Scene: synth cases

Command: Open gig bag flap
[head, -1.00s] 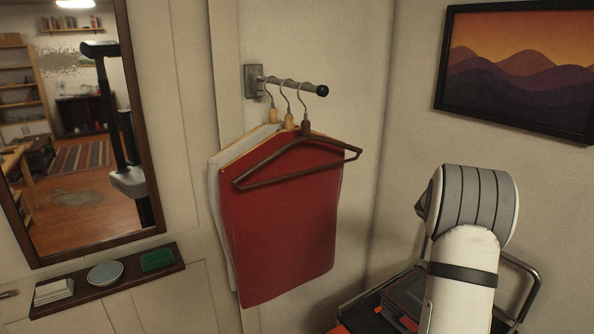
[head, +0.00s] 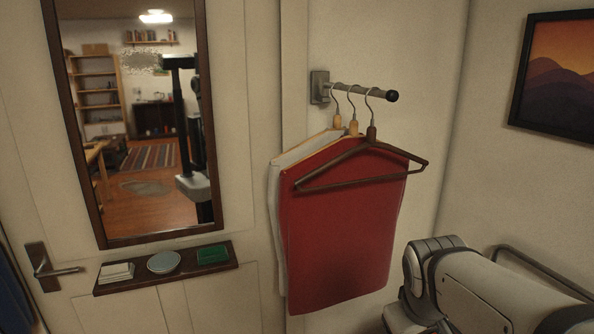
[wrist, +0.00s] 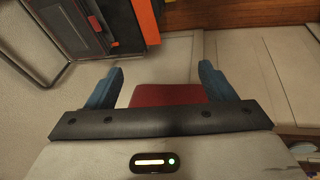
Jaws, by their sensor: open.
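I cannot make out a gig bag or its flap in either view. My gripper (wrist: 162,72) is open in the wrist view, its two blue fingers wide apart. Nothing is held between them. A red cloth (wrist: 168,94) shows beyond the palm, between the fingers; whether it touches them I cannot tell. In the head view a red cloth (head: 345,235) hangs with a paler one behind it under hangers on a wall rail. My arm shows at the lower right there; the gripper itself is out of that view.
A wall rail (head: 365,90) carries the hangers (head: 365,165). A mirror (head: 140,120) is on the door, above a small shelf (head: 215,268); a door handle (head: 55,271) is at left. A metal-tube frame (wrist: 62,50) with dark and orange items stands at upper left in the wrist view.

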